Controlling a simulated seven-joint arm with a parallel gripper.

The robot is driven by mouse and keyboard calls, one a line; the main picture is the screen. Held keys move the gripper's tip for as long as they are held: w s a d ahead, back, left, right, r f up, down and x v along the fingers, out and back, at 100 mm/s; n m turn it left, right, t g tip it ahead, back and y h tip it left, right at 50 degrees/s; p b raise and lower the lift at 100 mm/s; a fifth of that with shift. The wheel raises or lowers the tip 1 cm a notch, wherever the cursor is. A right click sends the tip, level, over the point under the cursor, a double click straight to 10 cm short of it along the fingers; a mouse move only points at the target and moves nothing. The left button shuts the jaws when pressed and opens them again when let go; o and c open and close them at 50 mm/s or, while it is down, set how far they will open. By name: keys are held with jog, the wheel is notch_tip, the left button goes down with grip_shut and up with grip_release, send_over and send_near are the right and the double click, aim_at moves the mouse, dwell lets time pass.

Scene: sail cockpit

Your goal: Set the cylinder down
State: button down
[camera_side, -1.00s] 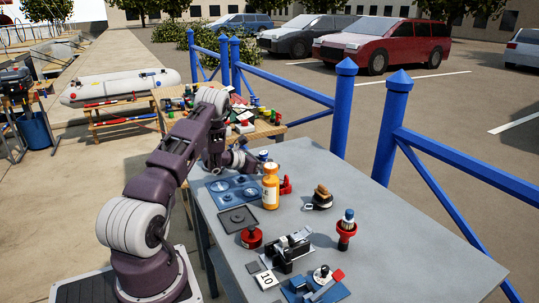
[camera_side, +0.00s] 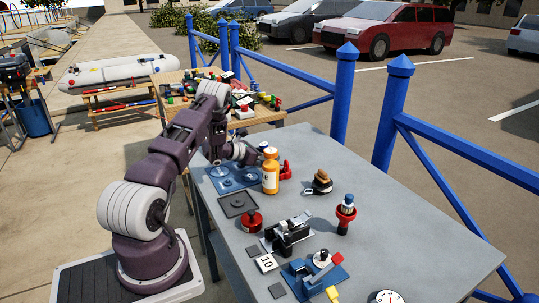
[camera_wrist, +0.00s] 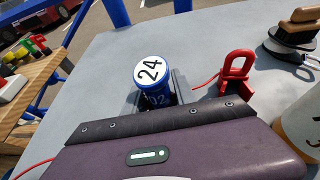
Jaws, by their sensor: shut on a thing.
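The cylinder (camera_wrist: 160,92) is blue with a white round top marked 24. In the wrist view it stands between the dark jaws of my gripper (camera_wrist: 158,98), which is shut on it. In the side view the cylinder (camera_side: 262,146) shows only as a small blue and white patch behind the orange bottle, at the end of my gripper (camera_side: 252,156). It is near the far left part of the grey table (camera_side: 390,205). Its lower end is hidden in both views, so I cannot tell whether it touches the table.
An orange bottle (camera_side: 270,178) stands close in front, with a red shackle-like piece (camera_side: 285,170) beside it. A blue plate with round parts (camera_side: 232,180) lies to the left. A wood-topped brush-like item (camera_side: 321,182) and a red holder (camera_side: 345,220) stand farther right.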

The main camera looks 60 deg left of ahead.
jog(key=shift+f, duration=0.2)
jog(key=c, duration=0.9)
grip_release()
